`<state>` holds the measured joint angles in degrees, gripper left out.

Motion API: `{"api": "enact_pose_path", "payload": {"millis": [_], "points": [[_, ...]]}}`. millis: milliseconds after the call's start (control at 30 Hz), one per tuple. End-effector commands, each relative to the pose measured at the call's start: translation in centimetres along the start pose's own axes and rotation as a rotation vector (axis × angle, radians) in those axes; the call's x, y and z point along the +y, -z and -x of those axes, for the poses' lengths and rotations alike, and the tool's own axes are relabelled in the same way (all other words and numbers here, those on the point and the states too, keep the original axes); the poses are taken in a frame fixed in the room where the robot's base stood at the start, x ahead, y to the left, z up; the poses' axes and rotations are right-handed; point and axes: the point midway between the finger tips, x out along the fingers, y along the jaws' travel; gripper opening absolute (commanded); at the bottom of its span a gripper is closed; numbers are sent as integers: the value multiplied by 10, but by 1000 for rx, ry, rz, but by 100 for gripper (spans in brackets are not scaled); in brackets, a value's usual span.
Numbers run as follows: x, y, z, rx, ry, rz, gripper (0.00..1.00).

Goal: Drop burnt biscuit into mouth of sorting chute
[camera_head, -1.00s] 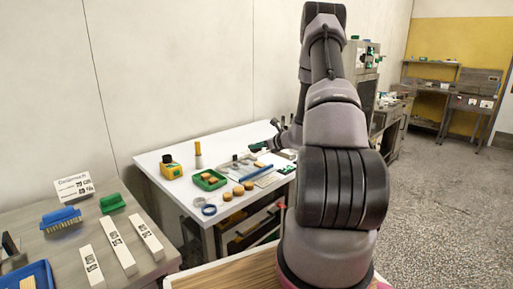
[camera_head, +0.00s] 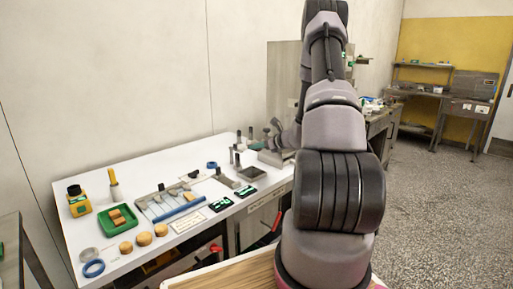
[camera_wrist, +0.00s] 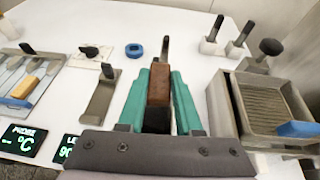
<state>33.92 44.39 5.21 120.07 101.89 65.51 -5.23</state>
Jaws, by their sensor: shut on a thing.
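My gripper (camera_wrist: 160,76) has green fingers and is shut on a dark brown, block-shaped burnt biscuit (camera_wrist: 159,88) in the wrist view. The biscuit stands out between the fingers, over the white table. In the head view my arm hides the gripper and biscuit. To the right of the gripper in the wrist view is a grey open-topped box (camera_wrist: 231,113) with a ribbed floor and a blue piece at its front corner. I cannot tell for sure whether this box is the sorting chute. The biscuit is apart from it.
On the white table (camera_head: 130,176) are a green tray (camera_head: 106,232) with biscuits, several round biscuits (camera_head: 143,239), a blue ring (camera_head: 93,268) and a tool tray (camera_head: 163,208). Dark displays (camera_wrist: 20,139) and a grey bracket (camera_wrist: 103,98) lie left of the gripper. Upright handles (camera_wrist: 237,42) stand beyond the box.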

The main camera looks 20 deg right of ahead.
Motion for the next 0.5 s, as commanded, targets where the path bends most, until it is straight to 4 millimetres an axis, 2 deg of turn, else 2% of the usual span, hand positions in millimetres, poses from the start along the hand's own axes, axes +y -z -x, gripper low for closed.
{"api": "enact_pose_path", "payload": {"millis": [167,500], "points": [[0,10,-4,1,-2,-1,2],[0,45,-19,1,-1,-3,2]]}}
